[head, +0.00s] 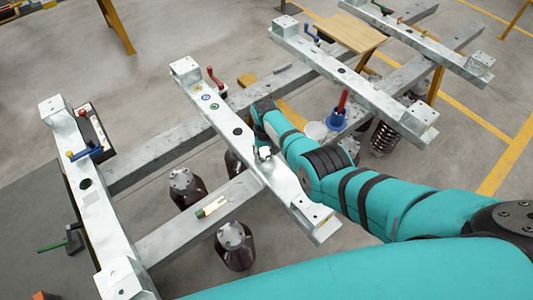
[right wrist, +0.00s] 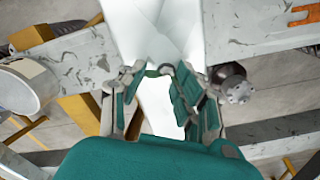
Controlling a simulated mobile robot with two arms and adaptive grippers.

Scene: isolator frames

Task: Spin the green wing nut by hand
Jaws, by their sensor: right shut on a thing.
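My right gripper (head: 263,153) is at the lower half of the middle pale metal beam (head: 275,180), with my right arm reaching in from the right. A small green part, which looks like the green wing nut (right wrist: 152,72), shows between the fingertips. The fingers hide most of it, and I cannot tell its turning angle. I cannot make the nut out in the head view. My left gripper is not in view.
Colored rings (head: 206,97) and a red-handled lever (head: 214,75) are farther up the same beam. Other parallel beams (head: 88,190) lie to both sides.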

